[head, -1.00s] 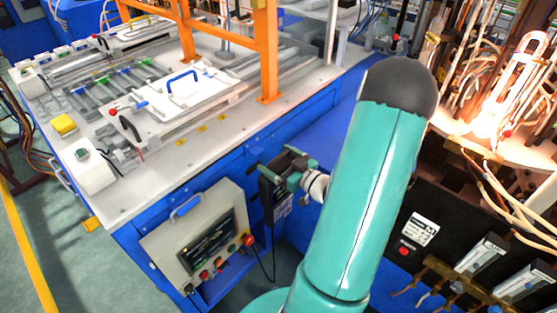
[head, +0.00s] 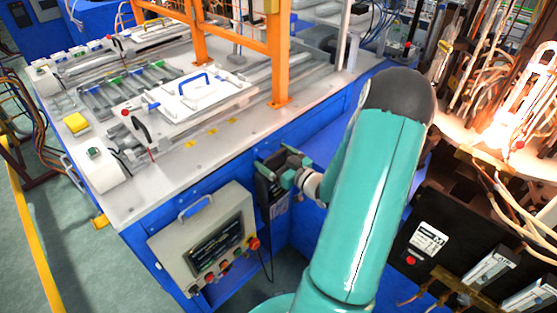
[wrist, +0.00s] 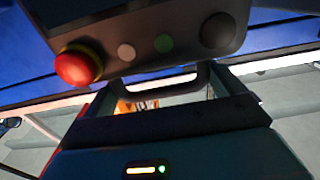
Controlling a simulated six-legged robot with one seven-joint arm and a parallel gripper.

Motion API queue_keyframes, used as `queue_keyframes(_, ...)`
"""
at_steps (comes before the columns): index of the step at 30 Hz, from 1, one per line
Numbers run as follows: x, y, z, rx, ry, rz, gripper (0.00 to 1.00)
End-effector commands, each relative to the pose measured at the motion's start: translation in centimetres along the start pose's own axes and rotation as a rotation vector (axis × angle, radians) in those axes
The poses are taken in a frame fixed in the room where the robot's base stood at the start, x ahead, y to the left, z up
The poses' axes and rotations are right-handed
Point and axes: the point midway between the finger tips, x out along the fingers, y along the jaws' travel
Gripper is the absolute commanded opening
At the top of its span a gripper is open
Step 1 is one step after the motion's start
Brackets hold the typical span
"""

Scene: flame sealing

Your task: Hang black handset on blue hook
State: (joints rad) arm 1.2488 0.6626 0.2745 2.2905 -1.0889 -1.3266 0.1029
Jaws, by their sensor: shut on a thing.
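The black handset (head: 272,193) is upright in front of the blue bench side, right of the control box, with a pale label low on it and a dark cable below. My gripper (head: 279,172) is shut on its upper part. In the wrist view the handset (wrist: 150,38) fills the top, with a red mushroom button and white, green and black buttons. My gripper's dark body (wrist: 160,150) fills the bottom. I cannot make out the blue hook; it may be hidden behind the handset and gripper or lost against the blue bench.
The beige control box (head: 206,240) hangs on the bench side, close to the handset's left. The bench top (head: 190,150) carries a white lid with a blue handle. An orange frame (head: 278,60) stands on it. Glowing glass apparatus (head: 520,110) is at right.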

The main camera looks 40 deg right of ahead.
Motion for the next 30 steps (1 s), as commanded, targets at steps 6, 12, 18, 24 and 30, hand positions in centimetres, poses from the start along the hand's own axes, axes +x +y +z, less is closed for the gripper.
queue_keyframes(6, 1.1, 0.0, 0.0, -0.002, 0.003, -0.001, 0.23)
queue_keyframes(12, 2.0, 0.0, 0.1, -0.002, 0.004, 0.000, 0.23)
queue_keyframes(18, 2.8, 0.0, 0.7, -0.002, 0.003, -0.001, 0.23)
queue_keyframes(24, 3.2, 0.0, 1.1, -0.002, 0.003, 0.000, 0.23)
queue_keyframes(30, 3.3, 0.1, 1.3, -0.002, 0.003, 0.001, 0.23)
